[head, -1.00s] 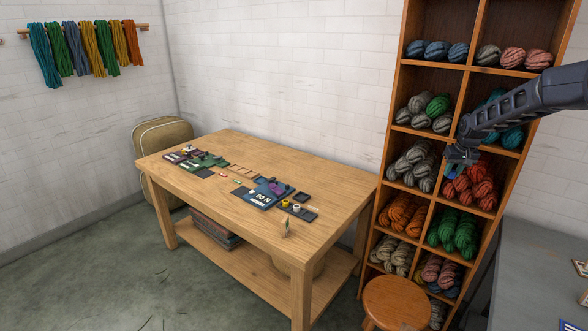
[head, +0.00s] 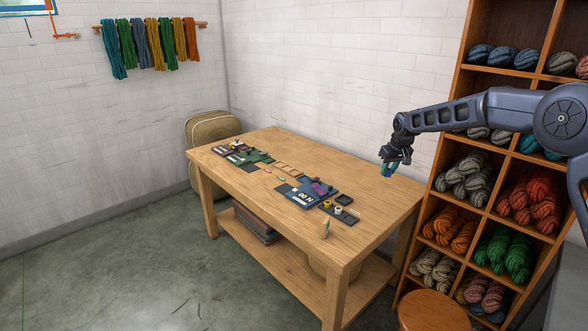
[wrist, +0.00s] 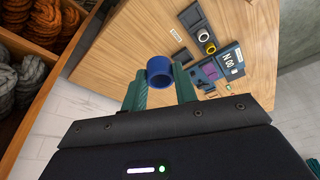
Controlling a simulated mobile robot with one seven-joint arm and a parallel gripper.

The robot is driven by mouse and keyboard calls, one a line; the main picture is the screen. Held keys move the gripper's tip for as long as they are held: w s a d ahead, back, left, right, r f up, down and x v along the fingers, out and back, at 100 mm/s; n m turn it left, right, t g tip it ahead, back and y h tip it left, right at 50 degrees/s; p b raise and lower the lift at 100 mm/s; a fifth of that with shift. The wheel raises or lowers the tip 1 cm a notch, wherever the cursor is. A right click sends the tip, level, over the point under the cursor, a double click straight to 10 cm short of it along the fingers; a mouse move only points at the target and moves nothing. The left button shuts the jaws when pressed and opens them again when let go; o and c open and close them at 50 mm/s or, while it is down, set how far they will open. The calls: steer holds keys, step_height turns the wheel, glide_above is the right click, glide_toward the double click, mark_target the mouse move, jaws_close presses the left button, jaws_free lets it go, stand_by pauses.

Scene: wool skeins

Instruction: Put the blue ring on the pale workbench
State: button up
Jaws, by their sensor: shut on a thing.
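The blue ring (wrist: 160,72) is held between the two green-tipped fingers of my gripper (wrist: 160,88) in the wrist view. In the head view my gripper (head: 387,170) is at the end of the arm, over the right back part of the pale wooden workbench (head: 365,205), and the blue ring shows small at its tips. The gripper is shut on the ring, which appears to be above the bench top. The bench top also fills much of the wrist view (wrist: 135,40).
A dark tray (head: 346,215) with a yellow and a white ring, a blue board (head: 308,196) and a small upright card (head: 325,229) are on the bench. The right back area is clear. A shelf of wool skeins (head: 462,140) and a stool (head: 432,312) stand at right.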

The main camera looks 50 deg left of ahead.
steer(key=n, duration=0.1)
glide_above(360, 226)
steer(key=f, duration=2.5)
steer(key=shift+s+d+f, duration=0.1)
steer(key=shift+s+d, duration=0.1)
steer(key=shift+d, duration=0.2)
steer(key=shift+f, duration=0.15)
steer(key=o, duration=1)
steer(key=v, duration=1.2)
steer(key=shift+w+d, duration=0.1)
steer(key=shift+w, duration=0.05)
